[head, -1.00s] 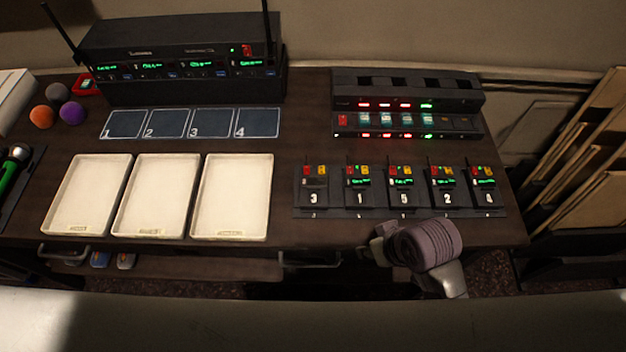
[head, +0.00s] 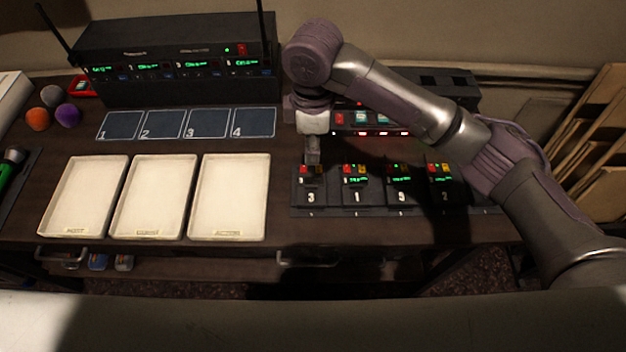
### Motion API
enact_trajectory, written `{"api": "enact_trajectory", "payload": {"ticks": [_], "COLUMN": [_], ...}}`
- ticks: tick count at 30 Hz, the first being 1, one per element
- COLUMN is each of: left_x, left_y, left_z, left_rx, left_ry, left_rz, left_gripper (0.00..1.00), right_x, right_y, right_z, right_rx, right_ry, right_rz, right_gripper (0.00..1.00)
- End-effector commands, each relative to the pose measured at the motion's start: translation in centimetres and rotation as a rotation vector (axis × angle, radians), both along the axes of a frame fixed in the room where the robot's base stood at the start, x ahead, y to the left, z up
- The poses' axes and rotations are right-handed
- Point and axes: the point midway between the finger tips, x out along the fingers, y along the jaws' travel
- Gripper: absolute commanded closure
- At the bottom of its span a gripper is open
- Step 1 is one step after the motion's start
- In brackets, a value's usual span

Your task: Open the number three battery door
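The number three pack (head: 311,192) is the leftmost black unit in the row on the desk, with a white 3 on its front. My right gripper (head: 312,160) points down at the top of this pack, its fingers close above or at its upper edge. I cannot tell whether it touches, or whether the fingers are open or shut. The packs numbered 1 (head: 356,190), 9 or 5 (head: 400,192) and 2 (head: 443,190) stand to its right. My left gripper is not in view.
A charger (head: 458,86) stands behind the packs, largely covered by my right arm. Three cream trays (head: 228,236) and numbered mat squares (head: 254,122) lie to the left. A black receiver rack (head: 180,45) with antennas stands at the back. Bare desk (head: 283,165) shows between trays and packs.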

Motion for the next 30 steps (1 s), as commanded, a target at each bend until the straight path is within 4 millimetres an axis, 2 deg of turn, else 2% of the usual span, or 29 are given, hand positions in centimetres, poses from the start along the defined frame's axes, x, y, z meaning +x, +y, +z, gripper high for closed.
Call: {"api": "enact_trajectory", "payload": {"ticks": [3, 7, 15, 21, 25, 30], "left_x": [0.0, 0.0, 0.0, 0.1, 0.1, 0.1], "left_y": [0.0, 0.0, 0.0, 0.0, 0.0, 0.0], "left_z": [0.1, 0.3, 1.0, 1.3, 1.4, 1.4], "left_rx": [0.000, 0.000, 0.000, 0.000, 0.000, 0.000], "left_ry": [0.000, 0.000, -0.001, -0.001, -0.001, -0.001], "left_rz": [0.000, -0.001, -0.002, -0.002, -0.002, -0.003], "left_gripper": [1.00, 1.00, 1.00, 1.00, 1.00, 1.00], "right_x": [0.2, 0.1, 0.1, 0.1, 0.1, 0.1], "right_y": [-0.2, -0.3, -0.3, -0.2, -0.2, -0.2], "right_z": [-0.4, -2.1, -7.9, -11.4, -12.8, -13.5], "right_rx": [-0.014, -0.013, -0.012, -0.011, -0.010, -0.009], "right_ry": [0.002, 0.004, 0.003, 0.001, -0.001, -0.001], "right_rz": [0.004, 0.002, 0.002, 0.002, 0.003, 0.003], "right_gripper": [0.69, 0.69, 0.69, 0.69, 0.69, 0.69]}}
